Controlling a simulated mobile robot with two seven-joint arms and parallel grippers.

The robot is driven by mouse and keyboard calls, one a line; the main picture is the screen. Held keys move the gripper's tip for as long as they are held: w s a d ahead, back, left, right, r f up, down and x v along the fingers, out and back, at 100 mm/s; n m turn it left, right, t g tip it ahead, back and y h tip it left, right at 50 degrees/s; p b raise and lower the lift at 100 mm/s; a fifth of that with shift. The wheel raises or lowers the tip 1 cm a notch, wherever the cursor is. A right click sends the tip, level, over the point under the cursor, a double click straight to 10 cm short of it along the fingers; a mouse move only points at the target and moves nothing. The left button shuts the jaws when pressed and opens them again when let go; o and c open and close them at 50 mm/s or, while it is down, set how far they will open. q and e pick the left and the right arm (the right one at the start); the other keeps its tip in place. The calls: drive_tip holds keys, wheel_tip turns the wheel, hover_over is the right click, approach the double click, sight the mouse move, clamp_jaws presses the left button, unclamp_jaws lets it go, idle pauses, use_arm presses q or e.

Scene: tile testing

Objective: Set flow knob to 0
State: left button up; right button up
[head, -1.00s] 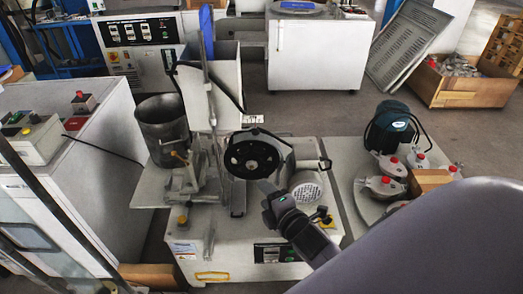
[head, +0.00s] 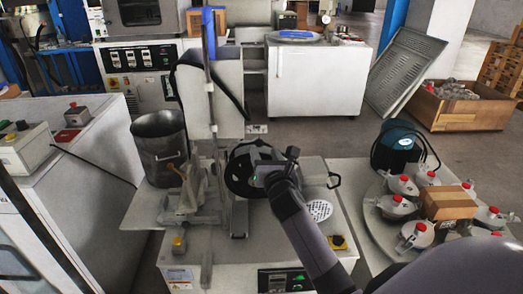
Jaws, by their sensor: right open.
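A grey machine (head: 215,258) stands in front of me with a black round wheel (head: 235,178) on top, its right part hidden behind my gripper. I cannot tell for sure which part is the flow knob. A small yellow-based knob (head: 338,241) sits at the machine's right front, and another yellow part (head: 178,242) sits at its left front. My right gripper (head: 262,170) is open in front of the wheel's right side. Its fingers are small and dark here, and I cannot tell whether they touch the wheel. My left gripper is not in view.
A metal bucket (head: 160,150) stands at the machine's left. A grey cabinet (head: 105,150) stands at the left. Bare floor (head: 330,139) lies behind the machine.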

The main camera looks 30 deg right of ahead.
sight(260, 145)
drive_tip(key=x, duration=0.3)
drive_tip(key=shift+w+b, duration=0.1)
drive_tip(key=shift+b, duration=0.25)
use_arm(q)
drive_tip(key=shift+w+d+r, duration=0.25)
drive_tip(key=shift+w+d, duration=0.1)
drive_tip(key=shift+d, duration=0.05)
use_arm(e)
drive_tip(key=shift+w+d, duration=0.25)
drive_tip(key=shift+w, duration=0.2)
clamp_jaws()
drive_tip(key=a, duration=0.1)
drive_tip(key=w+a+b, duration=0.1)
drive_tip(key=shift+w+a, duration=0.2)
drive_tip(key=shift+a, duration=0.05)
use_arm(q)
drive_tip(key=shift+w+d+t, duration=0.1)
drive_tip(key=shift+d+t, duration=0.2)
use_arm(e)
unclamp_jaws()
